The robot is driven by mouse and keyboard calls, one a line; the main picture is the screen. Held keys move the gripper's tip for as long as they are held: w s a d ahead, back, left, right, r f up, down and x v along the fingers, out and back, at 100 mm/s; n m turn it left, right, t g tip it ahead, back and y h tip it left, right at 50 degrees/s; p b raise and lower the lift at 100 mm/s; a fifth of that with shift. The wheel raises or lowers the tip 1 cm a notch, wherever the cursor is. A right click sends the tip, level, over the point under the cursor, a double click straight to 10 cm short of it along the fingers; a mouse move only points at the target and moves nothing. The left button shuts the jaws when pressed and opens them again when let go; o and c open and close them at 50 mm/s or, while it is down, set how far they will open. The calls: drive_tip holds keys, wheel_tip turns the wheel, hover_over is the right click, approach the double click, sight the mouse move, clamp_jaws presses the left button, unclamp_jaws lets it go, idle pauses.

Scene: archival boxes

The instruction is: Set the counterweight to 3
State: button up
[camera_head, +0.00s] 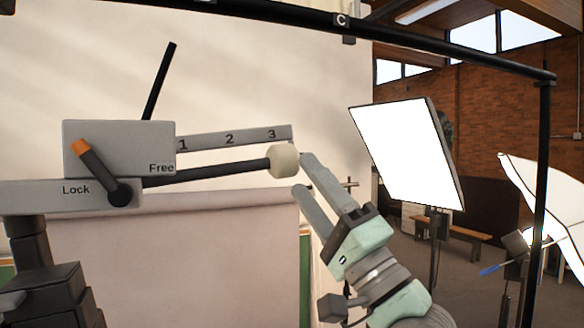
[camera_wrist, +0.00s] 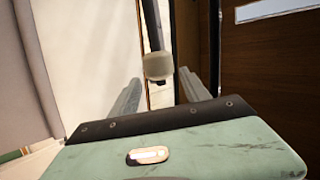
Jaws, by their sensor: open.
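The counterweight (camera_head: 283,161) is a cream cylinder on a dark rod (camera_head: 210,173). It sits below the 3 on the grey numbered scale (camera_head: 235,138), near the rod's right end. My gripper (camera_head: 302,174) is open beside the counterweight, at its right, with the fingers pointing up and left. In the wrist view the counterweight (camera_wrist: 158,66) shows ahead, between the two spread fingers (camera_wrist: 160,94). I cannot tell whether a finger touches it. The lever (camera_head: 100,172) with an orange tip on the grey housing points up and left, between the words Lock and Free.
A bright softbox panel (camera_head: 407,152) on a stand is right of my gripper, with another white panel (camera_head: 548,210) at the far right. A black overhead bar (camera_head: 440,42) crosses the top. A pale backdrop (camera_head: 180,260) hangs behind the rod.

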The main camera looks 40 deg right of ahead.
drive_tip(key=v, duration=0.2)
drive_tip(key=shift+s+f, duration=0.2)
idle(0.4)
